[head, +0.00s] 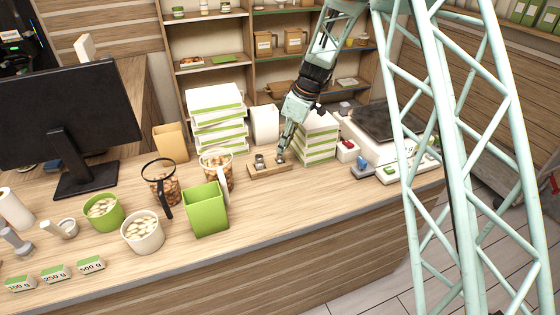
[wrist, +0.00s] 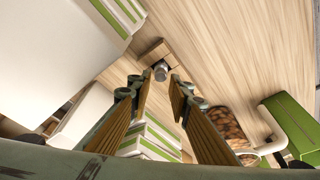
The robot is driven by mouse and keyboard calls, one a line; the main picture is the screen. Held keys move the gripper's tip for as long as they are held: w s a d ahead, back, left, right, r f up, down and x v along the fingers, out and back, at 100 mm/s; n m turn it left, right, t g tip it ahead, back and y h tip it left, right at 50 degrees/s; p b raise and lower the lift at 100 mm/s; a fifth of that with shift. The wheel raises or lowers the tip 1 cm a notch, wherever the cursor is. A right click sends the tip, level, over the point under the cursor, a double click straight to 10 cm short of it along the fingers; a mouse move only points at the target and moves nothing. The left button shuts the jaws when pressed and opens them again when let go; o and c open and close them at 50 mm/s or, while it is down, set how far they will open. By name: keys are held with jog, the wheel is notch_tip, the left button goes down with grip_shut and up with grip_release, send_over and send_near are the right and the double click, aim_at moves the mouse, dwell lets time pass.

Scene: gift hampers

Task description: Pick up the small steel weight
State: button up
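A wooden block (head: 268,171) lies on the counter, with a small grey steel weight (head: 259,163) standing at its left part. A second small grey shape at its right end is close under my gripper (head: 281,154); I cannot tell there whether it is a weight or a fingertip. In the wrist view, my gripper (wrist: 159,86) is open, its two fingers apart. One grey cylindrical weight (wrist: 161,73) shows beyond the fingertips, lined up with the gap, on the wooden block (wrist: 153,50). Nothing is visibly held.
Stacked white-green boxes (head: 318,143) stand right of my gripper, and a taller stack (head: 217,118) behind left. A nut-filled jar (head: 216,172) and green box (head: 206,211) stand left. A scale (head: 378,132) is at right. Counter in front of the block is clear.

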aim_at(280, 155)
jog(key=shift+a+f, duration=0.1)
jog(key=shift+f, duration=0.2)
jog(key=shift+f, duration=0.1)
jog(key=shift+p+x, duration=0.35)
jog(key=shift+x, duration=2.15)
jog(key=shift+c, duration=0.6)
jog(key=c, duration=0.4)
